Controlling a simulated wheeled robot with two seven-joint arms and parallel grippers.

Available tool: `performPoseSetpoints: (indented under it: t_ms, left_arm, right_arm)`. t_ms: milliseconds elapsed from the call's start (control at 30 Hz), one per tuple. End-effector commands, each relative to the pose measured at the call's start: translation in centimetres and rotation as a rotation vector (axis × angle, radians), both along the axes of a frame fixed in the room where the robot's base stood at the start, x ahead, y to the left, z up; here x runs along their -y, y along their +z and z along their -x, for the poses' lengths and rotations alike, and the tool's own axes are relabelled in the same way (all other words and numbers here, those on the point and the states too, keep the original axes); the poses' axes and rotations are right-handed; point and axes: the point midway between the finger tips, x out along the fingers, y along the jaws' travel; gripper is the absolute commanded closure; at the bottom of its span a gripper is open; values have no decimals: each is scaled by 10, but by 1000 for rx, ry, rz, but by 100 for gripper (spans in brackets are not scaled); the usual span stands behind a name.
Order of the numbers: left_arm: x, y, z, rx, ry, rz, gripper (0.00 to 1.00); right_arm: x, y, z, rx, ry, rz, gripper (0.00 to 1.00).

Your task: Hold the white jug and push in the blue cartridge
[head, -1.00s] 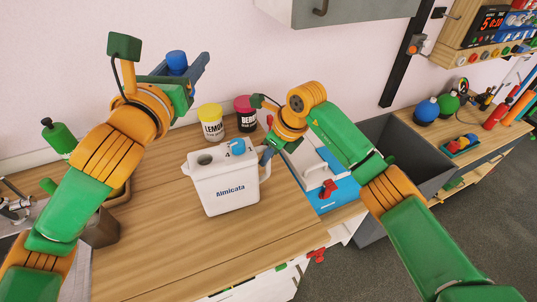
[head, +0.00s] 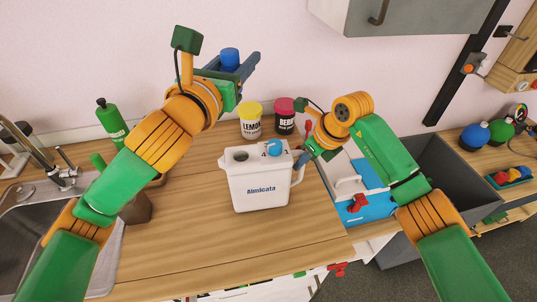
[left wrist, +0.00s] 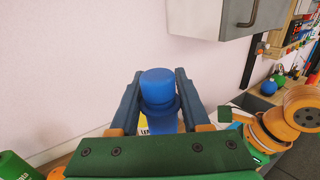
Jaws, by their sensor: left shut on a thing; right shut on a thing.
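The white jug (head: 258,187) stands upright on the wooden counter, with a dark round hole in the left of its lid and a blue knob (head: 274,147) on the right. My right gripper (head: 300,165) is shut on the jug's handle at its right side; the fingertips are partly hidden. The blue cartridge (head: 230,57) is held upright in my left gripper (head: 240,68), up above the jug and behind it, near the wall. In the left wrist view the cartridge (left wrist: 158,88) sits between both fingers. The cartridge's lower end is hidden there.
A yellow-lidded LEMON jar (head: 250,122) and a pink-lidded jar (head: 284,118) stand behind the jug. A green bottle (head: 112,122) and a sink (head: 30,225) are at the left. A blue-and-white box (head: 362,205) is right of the jug. The counter's front is clear.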

Motion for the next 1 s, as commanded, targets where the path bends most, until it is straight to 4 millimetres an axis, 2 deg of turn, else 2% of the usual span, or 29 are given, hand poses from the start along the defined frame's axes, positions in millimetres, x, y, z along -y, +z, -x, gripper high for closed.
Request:
performPoseSetpoints:
  t_ms: [400,467,600,700,1000]
  left_arm:
    - [0,-1,0,0,0,0,100]
    - [0,-11,-2,-6,2,2,100]
    - [-2,-58,-3,-16,11,4,100]
    - [-1,-77,-1,-13,10,0,100]
    - [-2,-80,0,-7,10,-2,100]
  right_arm:
    - [0,0,0,1,0,-1,100]
    - [0,0,0,1,0,-1,100]
    - [0,0,0,1,0,-1,100]
    - [0,0,0,1,0,-1,100]
    - [0,0,0,1,0,-1,100]
